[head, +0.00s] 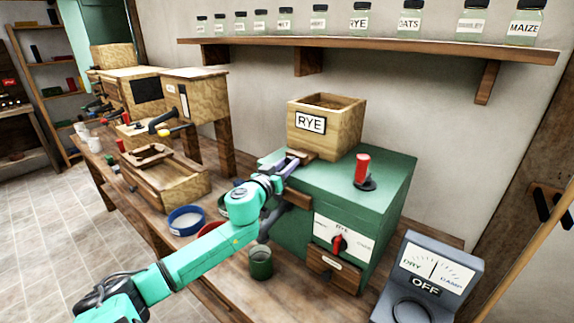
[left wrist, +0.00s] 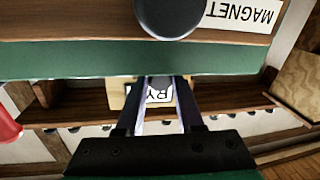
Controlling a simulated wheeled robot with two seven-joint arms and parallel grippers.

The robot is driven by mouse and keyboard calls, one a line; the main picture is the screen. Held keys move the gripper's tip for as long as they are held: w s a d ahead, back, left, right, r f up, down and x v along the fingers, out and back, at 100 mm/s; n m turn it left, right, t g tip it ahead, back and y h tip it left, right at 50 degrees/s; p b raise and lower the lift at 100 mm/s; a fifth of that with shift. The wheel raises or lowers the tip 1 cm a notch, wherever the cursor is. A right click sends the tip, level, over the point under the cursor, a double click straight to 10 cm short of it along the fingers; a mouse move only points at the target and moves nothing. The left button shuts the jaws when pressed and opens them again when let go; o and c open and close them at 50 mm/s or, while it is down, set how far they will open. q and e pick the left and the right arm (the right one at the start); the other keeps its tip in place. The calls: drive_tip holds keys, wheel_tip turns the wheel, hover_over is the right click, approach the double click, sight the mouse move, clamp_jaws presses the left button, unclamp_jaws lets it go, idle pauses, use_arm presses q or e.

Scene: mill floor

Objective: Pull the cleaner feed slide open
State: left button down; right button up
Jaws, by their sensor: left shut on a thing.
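The cleaner is a green box (head: 375,185) on the bench, with a wooden hopper (head: 345,128) marked RYE on top. The feed slide (head: 302,155) shows as a small brown wooden piece low at the hopper's left front side. My left gripper (head: 291,163) is at that piece, shut on it, and its fingers hide much of it. In the left wrist view, the two fingers (left wrist: 160,92) point at the hopper's RYE label (left wrist: 158,94), and the slide cannot be made out between them. My right gripper is in neither view.
A red-handled lever (head: 362,170) stands on the cleaner's top, and a red knob (head: 338,243) is on its front. A grey DRY/DAMP meter (head: 428,275) stands at right. A green cup (head: 261,262) and blue bowl (head: 186,220) are near my arm. A jar shelf (head: 380,44) runs above.

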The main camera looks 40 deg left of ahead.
use_arm(q)
drive_tip(key=shift+s+p, duration=0.4)
drive_tip(key=shift+p, duration=0.1)
drive_tip(key=shift+f, duration=0.1)
drive_tip(key=c, duration=0.8)
unclamp_jaws()
drive_tip(key=shift+o, duration=1.3)
drive_tip(key=shift+s, duration=0.25)
